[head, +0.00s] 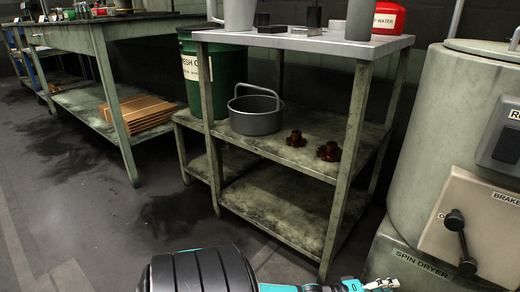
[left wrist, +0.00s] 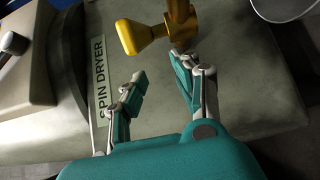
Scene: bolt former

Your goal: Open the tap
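The tap is yellow and shows in the left wrist view, with a flat yellow handle (left wrist: 140,37) and an upright body (left wrist: 183,22) beside it. It is at the top centre, by the spin dryer base. My left gripper (left wrist: 161,72) is open and empty, its two teal and grey fingers pointing toward the tap. The handle lies just beyond the fingertips, apart from them as far as I can tell. In the head view only part of the left gripper (head: 372,285) shows at the bottom edge, and the tap is not visible. My right gripper is not in view.
The spin dryer (head: 432,135) stands at the right, with a black brake lever (head: 457,225) on its front. A metal shelf (head: 275,205) holds a grey pot (head: 255,115) and two brown parts. A pale round rim (left wrist: 284,10) shows right of the tap. Floor is clear at left.

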